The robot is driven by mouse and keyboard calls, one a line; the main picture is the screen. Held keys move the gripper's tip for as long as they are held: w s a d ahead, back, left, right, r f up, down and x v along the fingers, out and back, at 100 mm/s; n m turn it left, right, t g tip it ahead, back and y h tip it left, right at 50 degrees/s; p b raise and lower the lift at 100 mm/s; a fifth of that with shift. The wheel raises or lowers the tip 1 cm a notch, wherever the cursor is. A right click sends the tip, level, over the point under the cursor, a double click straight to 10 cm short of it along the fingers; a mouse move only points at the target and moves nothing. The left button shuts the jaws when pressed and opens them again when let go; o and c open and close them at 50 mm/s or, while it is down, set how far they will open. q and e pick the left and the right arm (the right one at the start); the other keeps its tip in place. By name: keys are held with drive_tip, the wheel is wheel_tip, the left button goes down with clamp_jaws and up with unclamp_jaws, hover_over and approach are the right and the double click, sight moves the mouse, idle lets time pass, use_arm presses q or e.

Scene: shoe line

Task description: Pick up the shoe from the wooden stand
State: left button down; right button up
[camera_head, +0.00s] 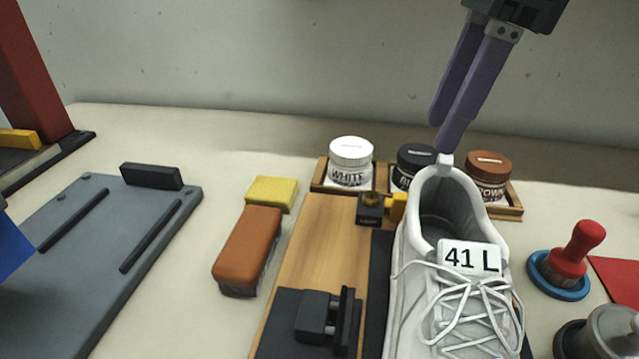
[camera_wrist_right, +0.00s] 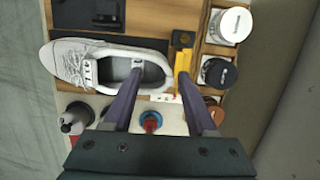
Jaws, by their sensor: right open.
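A white lace-up shoe (camera_head: 412,300) with a "41 L" tag sits on the wooden stand (camera_head: 325,235), its heel toward the back and its toe cut off by the lower edge. In the right wrist view the shoe (camera_wrist_right: 95,57) lies sideways, toe to the left. My right gripper (camera_head: 440,137) is open and empty, pointing down at the heel tab. In the wrist view its fingertips (camera_wrist_right: 158,76) lie either side of the heel rim, one over the shoe opening and one beyond the heel. I cannot tell whether they touch the shoe. My left gripper is not in view.
White (camera_head: 350,160), black (camera_head: 415,165) and brown (camera_head: 488,172) jars stand in a wooden rack behind the shoe. A yellow-black clamp (camera_head: 372,207) sits by the heel. A brown brush (camera_head: 247,250) and yellow sponge (camera_head: 271,193) lie left, a red-handled brush (camera_head: 577,250) right.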

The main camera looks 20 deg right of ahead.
sight(425, 220)
drive_tip(key=shift+w+d+f+h, duration=0.15)
drive_tip(key=shift+d+f+h, duration=0.45)
drive_tip(key=shift+d+f, duration=0.45)
wheel_tip(425, 220, down, 2)
drive_tip(key=shift+f, duration=0.1)
drive_tip(key=shift+w+f, duration=0.15)
drive_tip(key=shift+f, duration=2.95)
clamp_jaws()
